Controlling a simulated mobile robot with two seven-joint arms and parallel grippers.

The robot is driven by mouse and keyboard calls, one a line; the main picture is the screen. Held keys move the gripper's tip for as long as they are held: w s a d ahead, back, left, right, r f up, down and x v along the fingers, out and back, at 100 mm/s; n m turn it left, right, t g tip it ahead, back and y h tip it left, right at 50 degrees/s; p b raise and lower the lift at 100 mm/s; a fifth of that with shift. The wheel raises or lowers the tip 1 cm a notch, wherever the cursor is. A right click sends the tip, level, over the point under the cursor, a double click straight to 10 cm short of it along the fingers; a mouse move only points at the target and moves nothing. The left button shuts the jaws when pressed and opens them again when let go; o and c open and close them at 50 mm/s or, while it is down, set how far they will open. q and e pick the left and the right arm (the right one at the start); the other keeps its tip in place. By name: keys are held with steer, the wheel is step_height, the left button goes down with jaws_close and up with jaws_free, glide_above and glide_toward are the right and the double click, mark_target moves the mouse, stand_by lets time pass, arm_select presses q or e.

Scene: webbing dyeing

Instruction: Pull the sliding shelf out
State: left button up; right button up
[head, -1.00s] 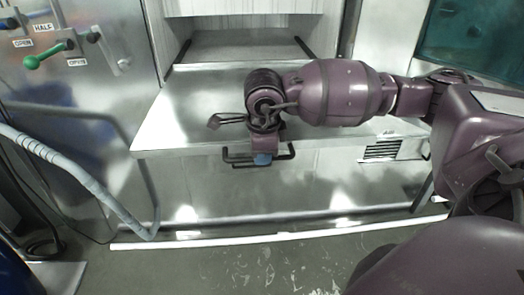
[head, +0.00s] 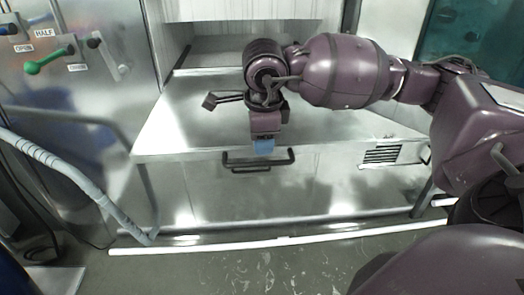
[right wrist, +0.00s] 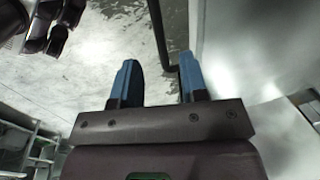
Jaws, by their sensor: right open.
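The sliding shelf (head: 190,125) is a broad, pale metal slab below the opening of a metal cabinet. A dark bar handle (head: 235,160) sits on its front, below the edge. My right gripper (head: 264,147) points down at the shelf's front edge, just above the middle of the handle, with blue fingertips. In the right wrist view the blue fingers (right wrist: 160,75) are apart, with a dark bar (right wrist: 160,35), likely the handle, reaching toward the gap between their tips. I cannot tell whether they touch it. My left gripper is out of view.
A metal panel with a green lever (head: 48,62) stands at the left. A pale hose (head: 60,165) curves in front of it. A white strip (head: 200,247) lies on the floor. The floor before the shelf is mostly clear.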

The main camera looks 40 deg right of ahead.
steer(key=shift+s+a+r, duration=0.15)
steer(key=shift+s+r, duration=0.05)
steer(key=shift+r, duration=0.9)
steer(key=shift+s+a+r, duration=0.1)
steer(key=shift+s+r, duration=0.1)
steer(key=shift+r, duration=0.85)
